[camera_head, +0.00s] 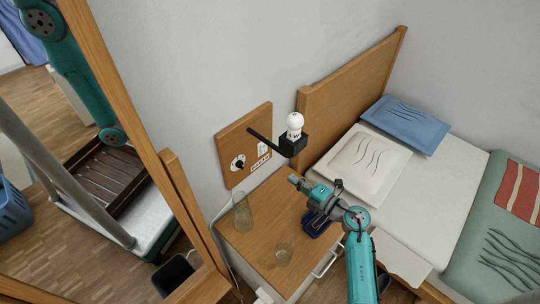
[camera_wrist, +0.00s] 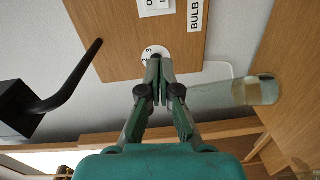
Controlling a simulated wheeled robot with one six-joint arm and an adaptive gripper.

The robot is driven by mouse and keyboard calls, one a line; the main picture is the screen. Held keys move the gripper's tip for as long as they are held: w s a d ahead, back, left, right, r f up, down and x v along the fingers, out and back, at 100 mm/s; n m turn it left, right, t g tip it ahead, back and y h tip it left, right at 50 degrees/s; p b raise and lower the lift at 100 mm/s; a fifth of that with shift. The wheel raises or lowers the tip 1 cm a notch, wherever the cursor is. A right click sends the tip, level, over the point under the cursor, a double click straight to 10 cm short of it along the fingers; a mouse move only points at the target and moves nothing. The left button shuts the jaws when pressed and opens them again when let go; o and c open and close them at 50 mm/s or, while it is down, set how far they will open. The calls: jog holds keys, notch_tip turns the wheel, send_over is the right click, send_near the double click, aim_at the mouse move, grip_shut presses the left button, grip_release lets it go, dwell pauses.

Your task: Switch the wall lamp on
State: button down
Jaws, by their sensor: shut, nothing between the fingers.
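The wall lamp's white bulb (camera_head: 295,121) stands upright on a black holder (camera_head: 293,144) with a black arm; whether it is lit I cannot tell. A wooden wall panel (camera_head: 231,146) beside it carries a white rocker switch (camera_wrist: 157,6), a BULB label (camera_wrist: 195,14) and a round numbered dial (camera_head: 238,163). In the wrist view the dial (camera_wrist: 150,51) is partly hidden behind my fingertips. My gripper (camera_head: 292,180) is shut and empty, above the nightstand, its tips toward the panel. In the wrist view my gripper (camera_wrist: 160,64) lines up with the dial; contact is unclear.
The nightstand (camera_head: 262,225) below holds a tall glass (camera_head: 241,214) and a short glass (camera_head: 284,254). The bed (camera_head: 430,190) with pillows is at right. A wood-framed mirror or opening stands at left. The black lamp arm (camera_wrist: 75,85) juts out left of my gripper.

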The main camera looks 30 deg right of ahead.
aim_at(265, 152)
jog(key=shift+w+d+f+n+g, duration=0.15)
jog(key=shift+w+d, duration=0.2)
jog(key=shift+d, duration=0.2)
jog(key=shift+w+d+r+n+g, duration=0.1)
jog(key=shift+w+d, duration=0.25)
jog(key=shift+d, duration=0.2)
jog(key=shift+w+d+f+n+g, duration=0.15)
jog(key=shift+w+d, duration=0.2)
jog(key=shift+d, duration=0.2)
jog(key=x, duration=1.4)
jog(key=shift+w, duration=0.25)
jog(key=shift+f, duration=0.1)
